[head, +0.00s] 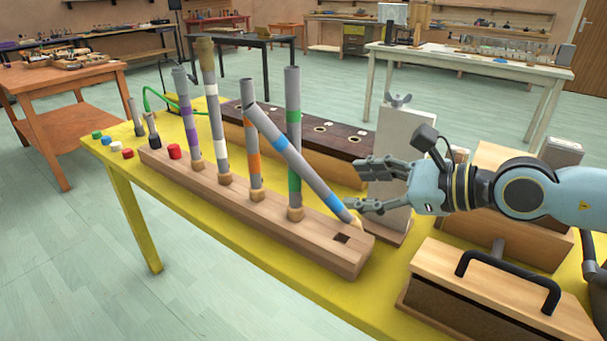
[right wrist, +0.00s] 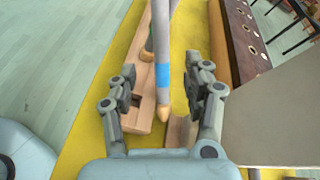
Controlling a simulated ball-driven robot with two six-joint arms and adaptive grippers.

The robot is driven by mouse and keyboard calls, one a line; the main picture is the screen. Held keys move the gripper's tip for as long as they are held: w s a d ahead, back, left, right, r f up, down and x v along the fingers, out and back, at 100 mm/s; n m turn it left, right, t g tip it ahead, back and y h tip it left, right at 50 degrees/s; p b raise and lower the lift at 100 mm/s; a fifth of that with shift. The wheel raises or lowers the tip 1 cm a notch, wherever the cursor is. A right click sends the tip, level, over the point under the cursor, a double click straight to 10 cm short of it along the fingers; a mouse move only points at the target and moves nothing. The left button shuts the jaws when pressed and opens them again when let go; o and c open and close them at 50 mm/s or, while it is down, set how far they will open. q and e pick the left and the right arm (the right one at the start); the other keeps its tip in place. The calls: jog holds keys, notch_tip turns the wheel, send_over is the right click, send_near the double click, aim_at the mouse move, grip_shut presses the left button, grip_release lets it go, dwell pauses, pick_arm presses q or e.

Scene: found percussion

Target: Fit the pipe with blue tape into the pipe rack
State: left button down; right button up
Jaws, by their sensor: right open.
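The grey pipe with blue tape (head: 320,187) leans at a slant over the wooden pipe rack (head: 320,252). Its top is by the orange-taped pipe (head: 254,160), and its wooden-tipped lower end is near the rack's right end, beside the empty square hole (head: 341,239). My right gripper (head: 358,186) is open, just right of the pipe's lower part. In the right wrist view the blue-taped pipe (right wrist: 163,75) shows between the open fingers with visible gaps on both sides. The rack (right wrist: 141,116) and its hole lie to the left there. My left gripper is not in view.
Purple (head: 188,115), white (head: 212,105), orange and green-taped (head: 294,140) pipes stand upright in the rack. Behind is a dark-topped wooden box (head: 320,135). A grey upright panel (head: 395,150) stands behind my gripper; a handled wooden block (head: 500,285) is at front right.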

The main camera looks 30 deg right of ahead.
aim_at(324, 186)
jog(key=b+x, duration=0.2)
jog(key=x, duration=0.2)
jog(key=shift+s+f, duration=0.1)
jog(key=shift+w+a+f+b, duration=0.1)
jog(key=shift+w+a+b, duration=0.05)
jog(key=shift+w+b, duration=0.2)
jog(key=shift+w+a, duration=0.1)
jog(key=shift+w, duration=0.15)
jog(key=b+x, duration=0.1)
jog(key=x, duration=0.4)
jog(key=shift+b, duration=0.35)
jog(key=shift+s+d, duration=0.1)
jog(key=shift+d, duration=0.1)
jog(key=c, duration=0.4)
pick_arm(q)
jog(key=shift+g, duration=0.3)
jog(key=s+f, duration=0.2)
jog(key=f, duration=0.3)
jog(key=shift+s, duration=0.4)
pick_arm(e)
grip_shut()
